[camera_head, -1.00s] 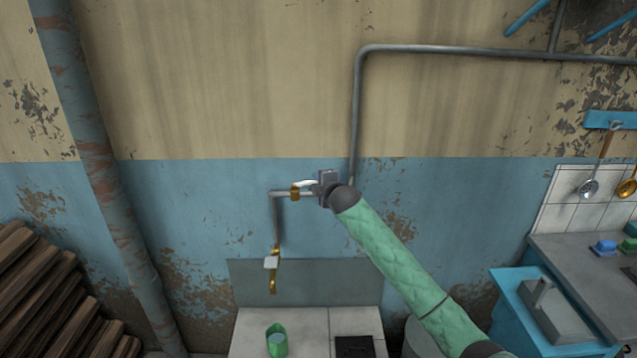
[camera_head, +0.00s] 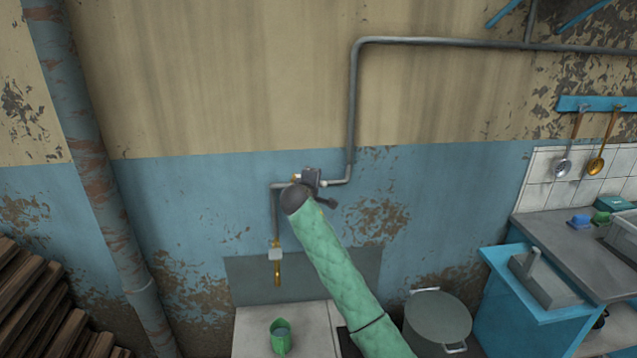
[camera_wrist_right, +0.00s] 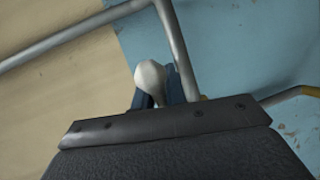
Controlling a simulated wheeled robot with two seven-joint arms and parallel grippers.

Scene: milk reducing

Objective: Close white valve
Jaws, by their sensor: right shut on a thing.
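The white valve's handle (camera_wrist_right: 150,76) shows in the right wrist view, with its pale rounded end between the dark fingers of my right gripper (camera_wrist_right: 158,92). The gripper is shut on it. In the head view my right gripper (camera_head: 311,179) is at the wall pipe, just above the tap's downpipe (camera_head: 275,220). There the gripper and my wrist hide most of the valve. A little brass of the fitting (camera_head: 296,178) shows at the gripper's left. My left gripper is in neither view.
The grey pipe (camera_head: 353,110) rises along the wall right of the valve. A blue cabinet (camera_head: 530,310) stands at right.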

